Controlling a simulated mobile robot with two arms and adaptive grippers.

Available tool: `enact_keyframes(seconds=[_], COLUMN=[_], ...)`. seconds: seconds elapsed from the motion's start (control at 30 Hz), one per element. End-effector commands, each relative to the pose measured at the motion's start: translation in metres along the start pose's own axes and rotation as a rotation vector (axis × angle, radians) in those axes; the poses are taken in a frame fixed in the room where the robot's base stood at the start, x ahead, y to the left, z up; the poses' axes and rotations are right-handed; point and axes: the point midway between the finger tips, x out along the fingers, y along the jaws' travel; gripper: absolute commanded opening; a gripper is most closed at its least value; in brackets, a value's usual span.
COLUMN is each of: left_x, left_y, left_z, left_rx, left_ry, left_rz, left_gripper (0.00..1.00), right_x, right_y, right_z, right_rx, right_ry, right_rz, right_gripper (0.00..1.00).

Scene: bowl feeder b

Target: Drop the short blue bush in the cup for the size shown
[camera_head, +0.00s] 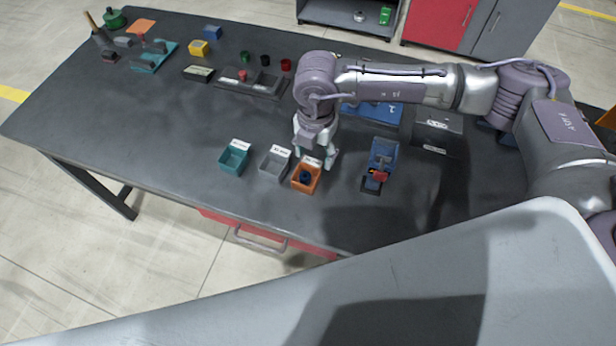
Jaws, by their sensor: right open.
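Three cups stand in a row near the table's front edge: a teal cup (234,160), a grey cup (274,163) and an orange cup (306,180). Each has a white label whose print is too small to read. A small dark blue piece, which looks like the blue bush (305,177), sits inside the orange cup. My right gripper (315,160) is open, pointing down just behind and above the orange cup, with nothing visible between its fingers. My left gripper is not in view.
A blue device with a red part (380,175) stands right of the cups. A blue bin (372,113) stands behind my right arm.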

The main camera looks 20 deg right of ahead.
Motion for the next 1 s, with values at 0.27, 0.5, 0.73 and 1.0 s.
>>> enact_keyframes(seconds=[0.27,0.5,0.73,1.0], left_x=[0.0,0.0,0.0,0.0], left_y=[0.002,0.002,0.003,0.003], left_z=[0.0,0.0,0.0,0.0], left_rx=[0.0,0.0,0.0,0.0], left_ry=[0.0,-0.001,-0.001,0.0], left_rz=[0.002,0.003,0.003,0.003], left_gripper=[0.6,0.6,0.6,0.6], right_x=[-0.059,-0.098,-0.108,-0.108], right_y=[0.001,0.0,0.0,0.0], right_z=[0.001,0.001,0.0,0.0], right_rx=[-0.001,0.0,-0.001,-0.001], right_ry=[-0.003,-0.002,-0.001,-0.001], right_rz=[0.005,0.002,0.001,0.001], right_gripper=[0.61,0.61,0.61,0.61])
